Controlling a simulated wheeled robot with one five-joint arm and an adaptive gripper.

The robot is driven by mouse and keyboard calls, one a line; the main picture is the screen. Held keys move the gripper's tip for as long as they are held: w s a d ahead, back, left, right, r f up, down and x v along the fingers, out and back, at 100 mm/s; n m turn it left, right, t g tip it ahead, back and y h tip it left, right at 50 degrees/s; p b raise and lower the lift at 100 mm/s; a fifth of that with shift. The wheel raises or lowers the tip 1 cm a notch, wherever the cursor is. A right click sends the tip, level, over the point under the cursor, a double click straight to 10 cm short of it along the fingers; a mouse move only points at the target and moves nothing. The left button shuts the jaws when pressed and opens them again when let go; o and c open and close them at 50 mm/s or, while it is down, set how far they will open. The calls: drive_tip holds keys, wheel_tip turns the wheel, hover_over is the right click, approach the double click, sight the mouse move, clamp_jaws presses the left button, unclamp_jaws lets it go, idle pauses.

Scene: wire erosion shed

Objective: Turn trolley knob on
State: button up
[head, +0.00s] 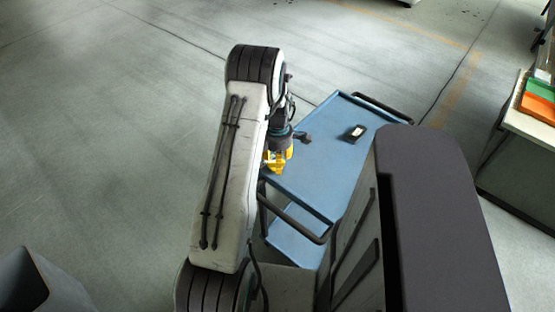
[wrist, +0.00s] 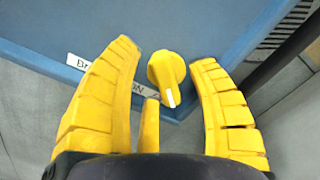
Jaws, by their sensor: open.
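The blue trolley (head: 320,157) stands in front of me, with a black handle at each end. In the wrist view, a yellow knob (wrist: 166,70) with a white pointer mark is by the corner of the blue trolley top (wrist: 180,30). A white label strip (wrist: 112,92) runs beside it, partly hidden by a finger; "ON" is readable on it. The pointer is aimed down and slightly right in the picture. My gripper (wrist: 168,75) is open, its yellow fingers on either side of the knob with gaps visible. In the head view my gripper (head: 276,160) is at the trolley's left edge; the knob is hidden there.
A small dark device with a light face (head: 356,132) lies on the trolley top. A bench (head: 530,125) with green and orange items stands at the right. A grey bin-like object (head: 22,285) is at the lower left. The floor on the left is clear.

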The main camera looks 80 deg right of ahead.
drive_tip(key=shift+c, duration=0.5)
clamp_jaws()
